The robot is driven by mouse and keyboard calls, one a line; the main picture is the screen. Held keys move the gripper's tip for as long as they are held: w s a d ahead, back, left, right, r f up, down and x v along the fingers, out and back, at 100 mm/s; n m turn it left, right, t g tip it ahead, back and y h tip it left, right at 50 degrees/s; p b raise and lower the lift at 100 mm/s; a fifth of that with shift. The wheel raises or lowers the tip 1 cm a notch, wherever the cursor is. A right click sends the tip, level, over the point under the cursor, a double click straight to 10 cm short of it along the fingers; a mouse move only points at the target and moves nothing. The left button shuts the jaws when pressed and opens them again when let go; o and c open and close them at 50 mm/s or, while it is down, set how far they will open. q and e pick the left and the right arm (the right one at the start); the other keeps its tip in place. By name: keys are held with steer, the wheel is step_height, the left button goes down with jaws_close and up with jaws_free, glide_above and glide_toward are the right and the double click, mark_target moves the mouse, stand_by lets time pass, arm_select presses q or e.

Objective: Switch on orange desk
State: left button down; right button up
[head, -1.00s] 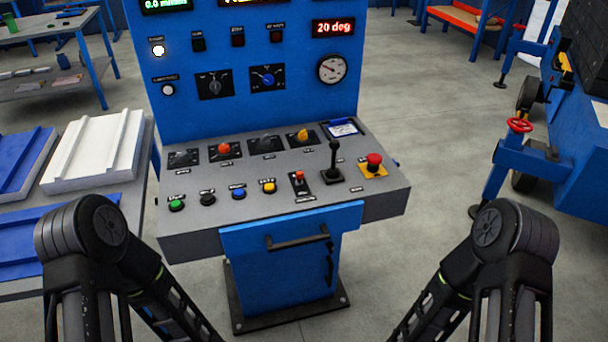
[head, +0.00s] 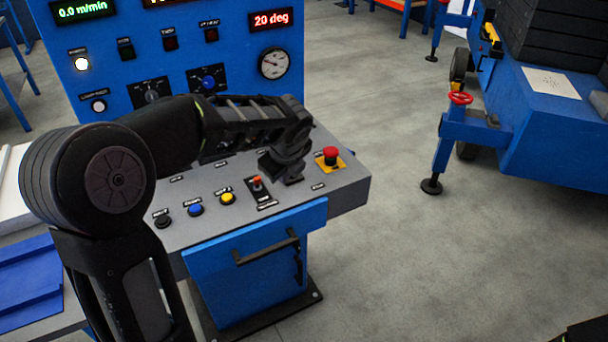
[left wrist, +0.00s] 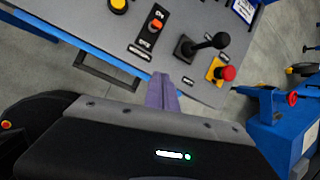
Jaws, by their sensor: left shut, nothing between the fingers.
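The orange switch (head: 257,183) sits on a black plate on the sloping grey desk of the blue panel. In the left wrist view the orange switch (left wrist: 156,24) is near the top, between ON and OFF labels; I cannot tell which way its lever is set. My left gripper (head: 290,178) is above the desk, to the right of the switch, and hides the joystick in the head view. Its closed fingers (left wrist: 162,80) point toward the desk's front edge in the wrist view, apart from the switch, with nothing between them.
A red mushroom button (head: 330,156) on a yellow base is right of the gripper. The black joystick (left wrist: 206,42) shows in the wrist view. Yellow (head: 227,198), blue (head: 196,209) and black (head: 163,220) buttons line the desk left of the switch.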

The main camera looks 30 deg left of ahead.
mark_target(257, 183)
arm_select(q)
steer(key=s+a+m, duration=0.1)
steer(key=s+m+g, duration=0.1)
steer(key=m, duration=0.1)
steer(key=shift+a+m+y, duration=0.3)
steer(key=shift+a+y, duration=0.05)
steer(key=shift+y, duration=0.05)
steer(key=shift+f, duration=0.1)
steer(key=x, duration=1)
steer(key=shift+a, duration=0.2)
steer(key=shift+w+a+r+p, duration=0.25)
steer(key=shift+w+a, duration=0.1)
steer(key=shift+a, duration=0.15)
steer(key=shift+w+a+r+p, duration=0.2)
steer(key=shift+w+a, duration=0.15)
steer(key=shift+a, duration=0.15)
steer(key=shift+w+a+r, duration=0.1)
steer(key=shift+w+a, duration=0.2)
steer(key=shift+a, duration=0.1)
